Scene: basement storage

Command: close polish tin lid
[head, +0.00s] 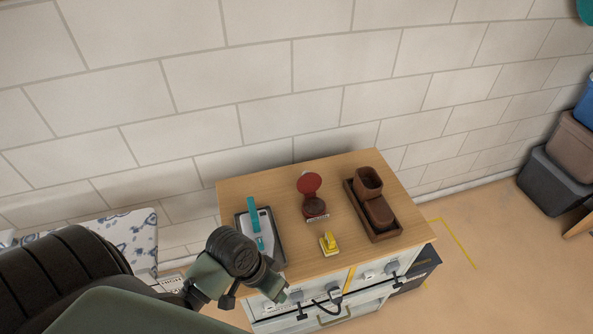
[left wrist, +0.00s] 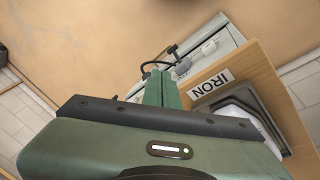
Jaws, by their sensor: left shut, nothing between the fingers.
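The polish tin (head: 314,207) stands on the wooden cabinet top, with its round red lid (head: 309,183) raised upright at the back, so the tin is open. A small label lies at its front edge. My left gripper (head: 270,284) is at the cabinet's front left edge, left of and nearer than the tin, apart from it. In the left wrist view its green fingers (left wrist: 162,88) are together with nothing between them. The tin does not show in that view. My right gripper is in neither view.
A dark tray (head: 279,255) with a teal-handled item is left of the tin. A yellow object (head: 328,242) sits in front of it. A brown tray (head: 382,237) with a box and brush is to the right. Plugs and cables hang on the cabinet front. A block wall rises behind.

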